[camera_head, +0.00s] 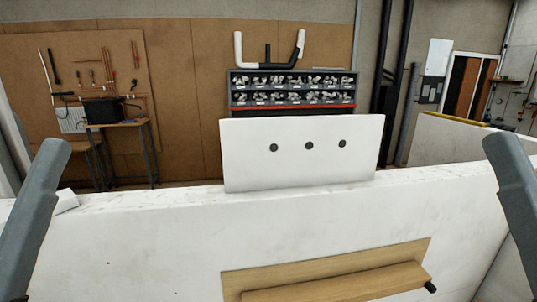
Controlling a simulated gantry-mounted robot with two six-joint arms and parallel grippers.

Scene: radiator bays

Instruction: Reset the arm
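Two grey bars, which look like links of my arms, stand at the left and right edges of the head view. The left one leans inward toward its top. The right one also leans inward toward its top. Neither gripper shows, so I cannot see their fingers or anything held in them.
A white wall (130,240) spans the front, with a wooden shelf (335,284) low on it and a short dark rod end (430,287) at its right. Behind the wall's top edge is a white panel (300,165) with three dark holes. Beyond it stands a parts rack (290,105).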

